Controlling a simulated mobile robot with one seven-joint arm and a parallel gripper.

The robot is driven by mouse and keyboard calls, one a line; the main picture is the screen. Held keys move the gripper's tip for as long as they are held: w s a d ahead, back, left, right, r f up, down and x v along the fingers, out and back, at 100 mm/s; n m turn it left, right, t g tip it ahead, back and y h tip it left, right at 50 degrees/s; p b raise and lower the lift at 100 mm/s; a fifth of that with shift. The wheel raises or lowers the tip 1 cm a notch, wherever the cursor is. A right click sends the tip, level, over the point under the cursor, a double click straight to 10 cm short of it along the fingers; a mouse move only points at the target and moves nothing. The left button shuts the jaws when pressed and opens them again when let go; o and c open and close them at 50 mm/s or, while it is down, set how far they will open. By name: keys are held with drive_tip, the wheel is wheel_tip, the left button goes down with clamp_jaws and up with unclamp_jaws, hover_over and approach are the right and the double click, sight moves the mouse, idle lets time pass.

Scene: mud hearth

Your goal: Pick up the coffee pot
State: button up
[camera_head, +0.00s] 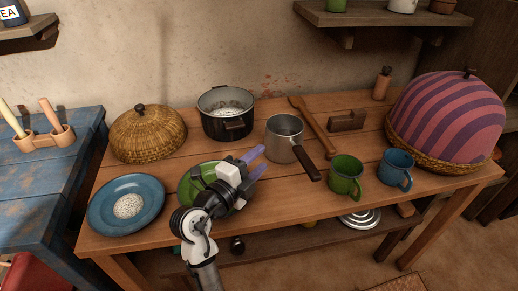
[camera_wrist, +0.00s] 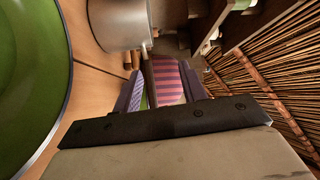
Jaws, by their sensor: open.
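The coffee pot appears to be the small grey metal pot (camera_head: 283,141) with a long dark brown handle (camera_head: 306,163), standing upright on the wooden table. Its grey side also shows at the top of the wrist view (camera_wrist: 118,22). My gripper (camera_head: 260,160) is open and empty, left of the pot and apart from it, above the right side of a green plate. Its two purple fingers point to the right, towards the pot's handle side. In the wrist view my gripper (camera_wrist: 161,88) has nothing between its fingers except background.
The green plate (camera_head: 188,187) lies under my gripper. A green mug (camera_head: 346,177) and a blue mug (camera_head: 397,169) stand to the right.

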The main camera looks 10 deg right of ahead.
sight(303, 149)
drive_tip(key=shift+s+d+f+m+g+h, duration=0.6)
drive_tip(key=shift+s+d+f+m+g, duration=0.3)
drive_tip(key=shift+d+f+m+g, duration=0.25)
drive_tip(key=p+x, duration=0.2)
drive_tip(key=x, duration=0.6)
drive_tip(key=shift+s+r+p, duration=0.1)
drive_tip(key=shift+p, duration=0.2)
drive_tip(key=p+x, duration=0.2)
drive_tip(key=x, duration=0.2)
drive_tip(key=shift+d+r+p, duration=0.1)
drive_tip(key=shift+d+p, duration=0.25)
drive_tip(key=shift+w+d+f, duration=0.25)
drive_tip(key=shift+w+d, duration=0.15)
drive_tip(key=shift+w, duration=0.15)
clamp_jaws()
drive_tip(key=shift+r, duration=0.15)
